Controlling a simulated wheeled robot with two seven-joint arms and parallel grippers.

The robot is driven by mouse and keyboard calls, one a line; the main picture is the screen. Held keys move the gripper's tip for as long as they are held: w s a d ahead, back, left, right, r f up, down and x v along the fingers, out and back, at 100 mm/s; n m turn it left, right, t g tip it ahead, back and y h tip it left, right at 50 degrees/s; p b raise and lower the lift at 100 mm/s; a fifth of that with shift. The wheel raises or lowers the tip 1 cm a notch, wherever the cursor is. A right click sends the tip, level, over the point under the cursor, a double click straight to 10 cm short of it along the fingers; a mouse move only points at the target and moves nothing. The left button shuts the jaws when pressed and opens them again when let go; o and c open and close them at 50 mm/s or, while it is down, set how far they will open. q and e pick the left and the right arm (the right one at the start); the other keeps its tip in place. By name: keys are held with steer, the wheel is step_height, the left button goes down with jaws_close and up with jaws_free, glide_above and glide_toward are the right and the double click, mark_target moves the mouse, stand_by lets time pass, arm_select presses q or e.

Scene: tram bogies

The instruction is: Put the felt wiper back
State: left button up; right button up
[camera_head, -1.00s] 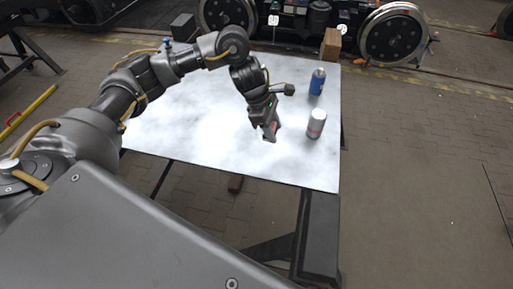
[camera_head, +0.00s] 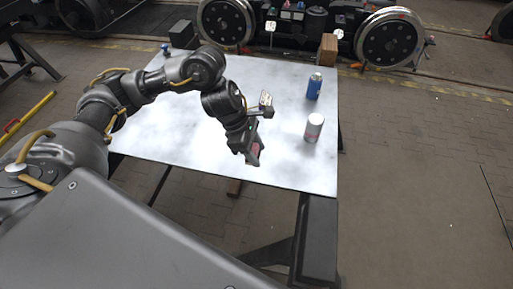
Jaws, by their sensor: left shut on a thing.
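My left gripper (camera_head: 253,157) points down over the front part of the pale tabletop (camera_head: 185,148). It is shut on a small reddish thing (camera_head: 255,148), which I take to be the felt wiper; the fingers hide most of it. I cannot tell whether it touches the table. My right gripper is not in view.
A blue can (camera_head: 314,87) and a grey-white can (camera_head: 313,128) stand at the table's right side. A small pale patterned thing (camera_head: 265,98) shows behind my wrist. A brown block (camera_head: 328,48) stands at the back right corner. Wheelsets (camera_head: 390,40) stand behind the table.

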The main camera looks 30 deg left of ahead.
arm_select(q)
steer(key=w+a+f, duration=0.1)
steer(key=w+f, duration=0.1)
steer(key=w, duration=0.1)
steer(key=w+a+f, duration=0.1)
steer(key=w+f, duration=0.2)
steer(key=w+a+f, duration=0.2)
steer(key=w+f, duration=0.1)
steer(key=shift+a, duration=0.1)
steer(key=shift+w+a+f, duration=0.1)
steer(key=shift+w+f, duration=0.05)
steer(key=shift+f, duration=0.1)
step_height(320, 180, down, 2)
steer(key=shift+f+p, duration=0.1)
steer(key=shift+p, duration=0.45)
steer(key=shift+f, duration=0.35)
steer(key=shift+f+b, duration=0.25)
steer(key=shift+b, duration=0.05)
steer(key=o, duration=1)
steer(key=shift+r, duration=0.1)
steer(key=shift+c, duration=0.2)
